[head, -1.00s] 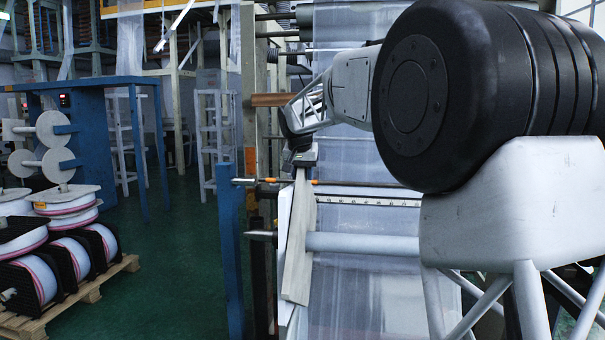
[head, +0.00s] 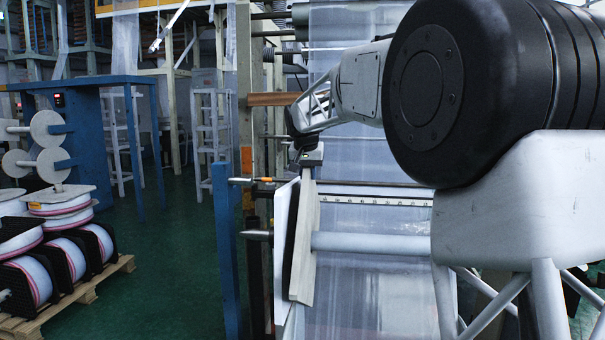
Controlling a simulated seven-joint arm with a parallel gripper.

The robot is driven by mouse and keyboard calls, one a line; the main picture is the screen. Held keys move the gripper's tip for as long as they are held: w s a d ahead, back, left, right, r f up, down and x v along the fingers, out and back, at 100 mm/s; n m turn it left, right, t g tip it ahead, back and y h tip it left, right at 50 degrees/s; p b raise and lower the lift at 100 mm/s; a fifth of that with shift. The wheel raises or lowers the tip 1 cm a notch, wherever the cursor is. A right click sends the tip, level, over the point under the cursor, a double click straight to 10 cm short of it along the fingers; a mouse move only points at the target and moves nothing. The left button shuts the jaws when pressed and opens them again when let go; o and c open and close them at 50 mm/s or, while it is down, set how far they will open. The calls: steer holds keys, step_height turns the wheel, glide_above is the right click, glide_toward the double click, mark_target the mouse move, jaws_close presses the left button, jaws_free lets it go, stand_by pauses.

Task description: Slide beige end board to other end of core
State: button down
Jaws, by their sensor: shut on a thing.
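The beige end board (head: 304,250) stands upright and edge-on near the left end of the grey core (head: 365,243). The core runs level to the right from the board, in front of the clear film. My gripper (head: 308,165) is shut on the board's top edge from above. The fingertips are small here and partly hidden by the gripper body. A dark panel edge shows just left of the board, with a white plate (head: 283,235) beyond it.
A white ruled bar (head: 375,199) crosses behind, above the core. A blue post (head: 223,250) with a pointed metal pin (head: 256,235) stands to the left. Spools on a wooden pallet (head: 85,292) stand at far left. My arm covers the upper right.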

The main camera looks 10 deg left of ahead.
steer(key=d, duration=1.1)
steer(key=shift+f, duration=0.15)
stand_by(0.7)
steer(key=shift+d, duration=0.25)
